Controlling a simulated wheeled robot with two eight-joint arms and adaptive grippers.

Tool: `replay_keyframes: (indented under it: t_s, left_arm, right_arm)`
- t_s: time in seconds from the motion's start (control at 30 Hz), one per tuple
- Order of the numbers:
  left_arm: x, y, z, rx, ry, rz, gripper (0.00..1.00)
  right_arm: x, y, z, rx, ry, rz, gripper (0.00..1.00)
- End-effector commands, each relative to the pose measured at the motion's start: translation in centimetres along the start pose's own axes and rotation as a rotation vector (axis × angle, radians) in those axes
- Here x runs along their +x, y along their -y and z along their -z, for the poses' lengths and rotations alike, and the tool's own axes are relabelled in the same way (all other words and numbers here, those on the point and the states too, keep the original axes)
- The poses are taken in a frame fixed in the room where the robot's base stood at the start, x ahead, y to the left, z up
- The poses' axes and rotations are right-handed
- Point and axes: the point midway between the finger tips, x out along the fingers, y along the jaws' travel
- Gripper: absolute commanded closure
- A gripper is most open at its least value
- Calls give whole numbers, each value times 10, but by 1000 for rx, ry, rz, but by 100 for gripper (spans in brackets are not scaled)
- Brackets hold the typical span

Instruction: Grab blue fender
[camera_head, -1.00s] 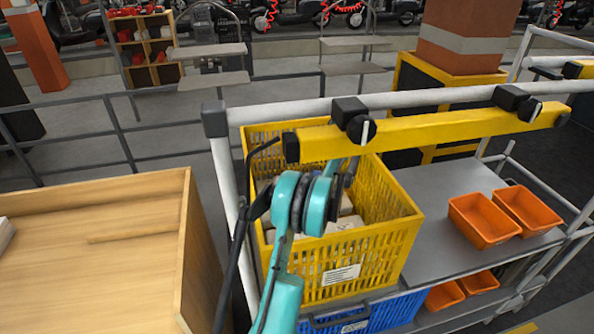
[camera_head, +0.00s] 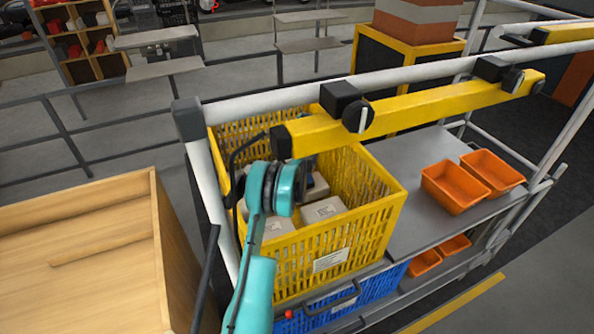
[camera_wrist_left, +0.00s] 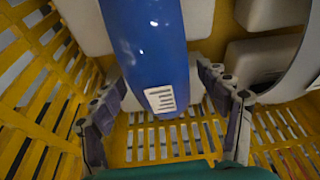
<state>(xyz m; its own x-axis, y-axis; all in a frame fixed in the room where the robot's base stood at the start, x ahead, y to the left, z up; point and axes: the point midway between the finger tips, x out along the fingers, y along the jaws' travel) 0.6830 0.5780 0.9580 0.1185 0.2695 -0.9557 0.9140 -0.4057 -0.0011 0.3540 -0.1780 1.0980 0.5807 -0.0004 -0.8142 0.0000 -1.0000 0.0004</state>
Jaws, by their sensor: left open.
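A glossy blue fender (camera_wrist_left: 148,40) with a white label stands out in the left wrist view, inside the yellow crate. My left gripper (camera_wrist_left: 163,88) is open, with one finger on each side of the fender's near, labelled end. Whether the fingers touch it I cannot tell. In the head view my teal left arm reaches into the yellow crate (camera_head: 330,262); its gripper is mostly hidden behind the wrist and the yellow bar. The fender cannot be made out there. My right gripper is in neither current view.
Pale parts (camera_head: 322,210) lie in the crate near the gripper. A yellow bar (camera_head: 420,112) on a white rail crosses above it. A blue crate (camera_head: 345,305) is below. Orange bins (camera_head: 455,188) stand on the grey shelf to the right. A wooden box (camera_head: 85,245) is at left.

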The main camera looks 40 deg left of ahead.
Motion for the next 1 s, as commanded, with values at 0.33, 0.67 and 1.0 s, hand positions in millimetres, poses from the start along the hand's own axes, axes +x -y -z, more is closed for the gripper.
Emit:
replay_keyframes:
  t_s: [0.33,0.67,1.0]
  left_arm:
    - [-1,0,0,0,0,0,72]
    - [-1,0,1,0,-1,0,91]
    - [-32,0,10,0,-1,0,91]
  right_arm:
    - [-1,0,0,0,0,0,69]
    - [-1,0,0,0,0,0,69]
    - [-7,0,5,0,0,0,69]
